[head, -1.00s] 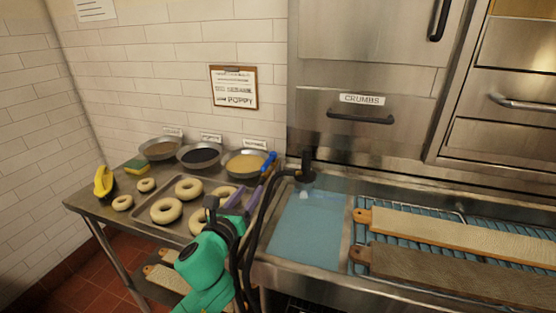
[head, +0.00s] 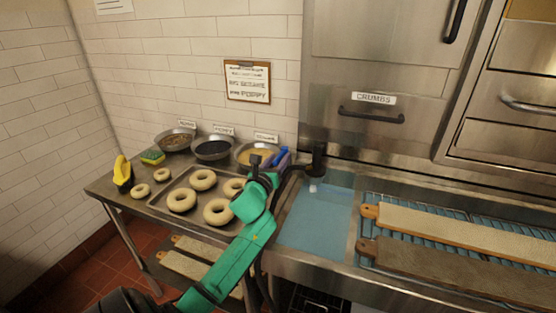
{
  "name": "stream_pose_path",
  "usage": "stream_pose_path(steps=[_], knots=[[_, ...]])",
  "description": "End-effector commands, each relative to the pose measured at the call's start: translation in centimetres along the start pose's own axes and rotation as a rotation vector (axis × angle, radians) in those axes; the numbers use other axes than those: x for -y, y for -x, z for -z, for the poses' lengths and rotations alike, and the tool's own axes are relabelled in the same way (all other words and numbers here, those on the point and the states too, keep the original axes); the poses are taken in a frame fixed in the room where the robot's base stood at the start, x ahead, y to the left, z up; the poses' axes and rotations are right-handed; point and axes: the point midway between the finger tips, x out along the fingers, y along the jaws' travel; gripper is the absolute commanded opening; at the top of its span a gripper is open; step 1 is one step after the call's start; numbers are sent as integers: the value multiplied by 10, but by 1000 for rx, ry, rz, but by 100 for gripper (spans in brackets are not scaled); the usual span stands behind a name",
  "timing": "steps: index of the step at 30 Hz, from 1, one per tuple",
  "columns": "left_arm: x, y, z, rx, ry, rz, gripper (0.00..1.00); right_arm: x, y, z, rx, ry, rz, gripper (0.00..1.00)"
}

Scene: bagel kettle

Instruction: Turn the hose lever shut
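A pale spot shows in the water below the nozzle. My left gripper (head: 272,170), on the green arm, is at the lever's lower end. The wrist hides most of the fingers, so I cannot tell whether they touch or grip the lever. My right gripper is not in view.
A tray (head: 160,209) of bagels lies left of the arm. Three topping bowls (head: 212,149) stand behind it. A yellow object (head: 122,172) and a sponge (head: 153,157) are at the far left. Long boards (head: 440,228) lie on a rack right of the basin.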

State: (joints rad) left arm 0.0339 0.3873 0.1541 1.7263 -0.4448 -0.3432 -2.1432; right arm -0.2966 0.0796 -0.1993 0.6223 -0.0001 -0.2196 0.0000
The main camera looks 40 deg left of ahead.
Motion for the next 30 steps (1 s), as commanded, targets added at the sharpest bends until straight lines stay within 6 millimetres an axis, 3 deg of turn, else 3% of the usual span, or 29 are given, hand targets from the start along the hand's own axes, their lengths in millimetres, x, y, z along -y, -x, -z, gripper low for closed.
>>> stream_pose_path(steps=[1, 3, 4, 30], knots=[[0, 0, 0, 0, 0, 0, 28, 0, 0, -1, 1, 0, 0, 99], [0, 0, 0, 0, 0, 0, 1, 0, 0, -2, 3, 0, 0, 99], [0, 0, 0, 0, 0, 0, 0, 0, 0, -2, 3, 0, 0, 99], [0, 0, 0, -1, 1, -1, 0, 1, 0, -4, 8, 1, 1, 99]])
